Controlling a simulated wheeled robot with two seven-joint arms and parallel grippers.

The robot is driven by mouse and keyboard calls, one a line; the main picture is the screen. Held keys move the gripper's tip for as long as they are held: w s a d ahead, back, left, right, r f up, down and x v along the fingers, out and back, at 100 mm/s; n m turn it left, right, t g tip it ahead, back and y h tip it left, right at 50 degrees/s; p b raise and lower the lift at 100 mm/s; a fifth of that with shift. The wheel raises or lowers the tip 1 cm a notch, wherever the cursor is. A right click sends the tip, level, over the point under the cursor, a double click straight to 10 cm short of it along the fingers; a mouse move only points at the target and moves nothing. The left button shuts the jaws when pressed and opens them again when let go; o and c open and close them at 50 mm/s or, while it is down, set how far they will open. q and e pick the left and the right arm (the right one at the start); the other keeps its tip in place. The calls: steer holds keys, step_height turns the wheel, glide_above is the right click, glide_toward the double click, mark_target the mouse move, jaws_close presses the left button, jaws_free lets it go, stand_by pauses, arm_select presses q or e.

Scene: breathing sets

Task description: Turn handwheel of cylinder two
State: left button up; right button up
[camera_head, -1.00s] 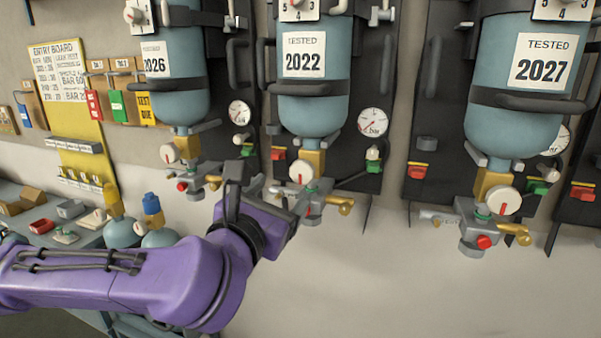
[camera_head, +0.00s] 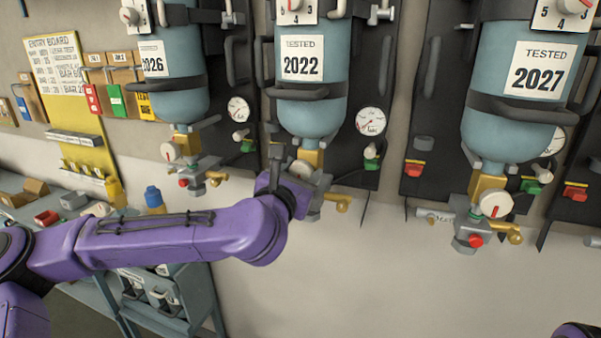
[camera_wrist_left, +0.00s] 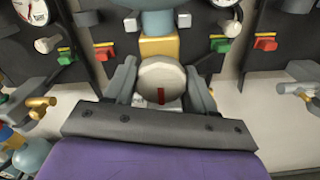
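The middle blue cylinder (camera_head: 313,105), labelled 2022, hangs on a dark wall panel with a brass neck under it. Below the neck is a round white handwheel (camera_head: 302,169), partly hidden by my left gripper (camera_head: 288,172). In the left wrist view the handwheel (camera_wrist_left: 161,78) faces me with a red mark pointing down. The left gripper's two grey fingers (camera_wrist_left: 162,88) stand apart, one on each side of the wheel and close to its rim. I cannot tell whether they touch it. My right gripper is out of view.
Cylinders labelled 2026 (camera_head: 178,75) and 2027 (camera_head: 525,90) hang either side. A brass outlet (camera_head: 338,200) juts out right of the middle handwheel, and a pressure gauge (camera_head: 370,121) is above it. A bench (camera_head: 175,290) stands lower left. The wall below the right cylinders is bare.

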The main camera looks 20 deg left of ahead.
arm_select(q)
steer(key=shift+c, duration=0.2)
steer(key=shift+f+n+b, duration=0.25)
steer(key=shift+n+b, duration=0.15)
steer(key=shift+b, duration=0.4)
steer(key=n+b, duration=0.3)
steer(key=b, duration=0.2)
steer(key=n+b, duration=0.3)
steer(key=b, duration=0.3)
steer(key=n+b, duration=0.4)
steer(key=b, duration=0.1)
steer(key=shift+d+f, duration=0.25)
steer(key=shift+f, duration=0.05)
steer(key=shift+r+n+b, duration=0.2)
steer(key=shift+n+b, duration=0.4)
steer(key=shift+b, duration=0.4)
steer(key=o, duration=0.9)
steer(key=shift+o, duration=0.5)
steer(key=shift+r, duration=0.25)
steer(key=s+b, duration=0.3)
steer(key=s, duration=0.7)
steer(key=shift+s+a, duration=0.25)
